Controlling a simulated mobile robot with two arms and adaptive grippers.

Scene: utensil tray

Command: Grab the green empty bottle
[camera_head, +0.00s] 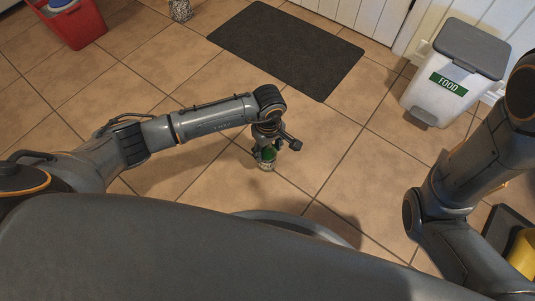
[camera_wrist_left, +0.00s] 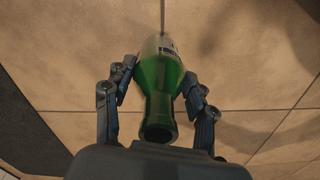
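The green bottle (camera_head: 268,155) is below my left gripper (camera_head: 270,145) in the head view, at or just above the tiled floor. The wrist view shows the green bottle (camera_wrist_left: 160,88) with its neck toward the camera and a label at its far end. My left gripper (camera_wrist_left: 159,72) has a finger on each side of the bottle's body, with the tips at or very near its edges. Whether they press on it cannot be told. My right arm is at the right of the head view, and its gripper is not visible.
A dark mat (camera_head: 287,47) lies on the floor beyond the bottle. A white bin marked FOOD (camera_head: 440,92) with a grey lid stands at the right. A red container (camera_head: 75,25) is at the top left, near a speckled object (camera_head: 180,10). Tiles around the bottle are clear.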

